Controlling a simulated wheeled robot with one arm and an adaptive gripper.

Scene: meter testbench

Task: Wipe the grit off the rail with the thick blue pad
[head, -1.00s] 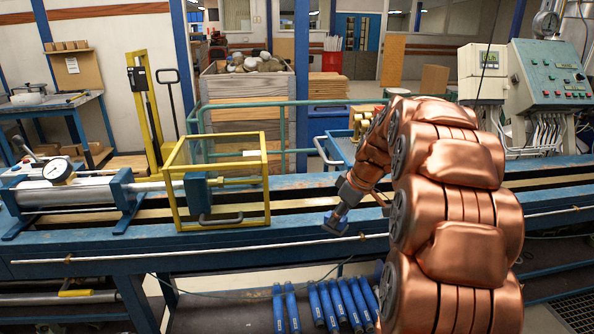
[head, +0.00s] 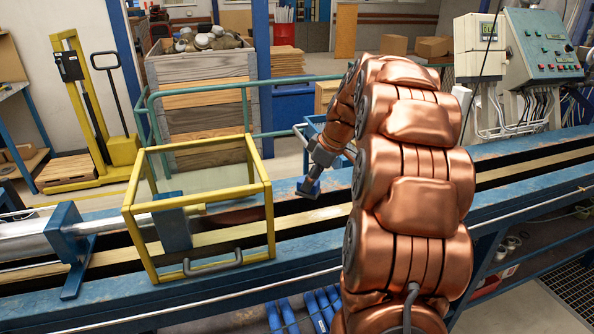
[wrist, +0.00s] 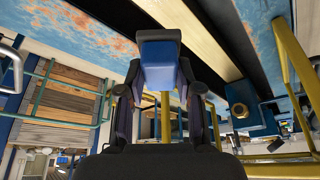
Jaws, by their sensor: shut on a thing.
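My gripper (head: 314,178) is shut on the thick blue pad (head: 308,188) and points down over the long blue bench. The pad also shows in the wrist view (wrist: 158,62), between the two dark fingers of my gripper (wrist: 160,92). A pale tan rail strip (head: 318,215) runs along the bench top beside a dark gap. The pad appears near the far side of this strip; I cannot tell if it touches anything. I cannot make out grit on the strip. The far blue beam (wrist: 75,28) has rusty patches in the wrist view.
A yellow-framed clear guard (head: 200,268) stands over the bench just left of my gripper. Green railings (head: 200,88) and a crate of meters (head: 203,75) are behind. My copper arm hides the bench to the right of the pad.

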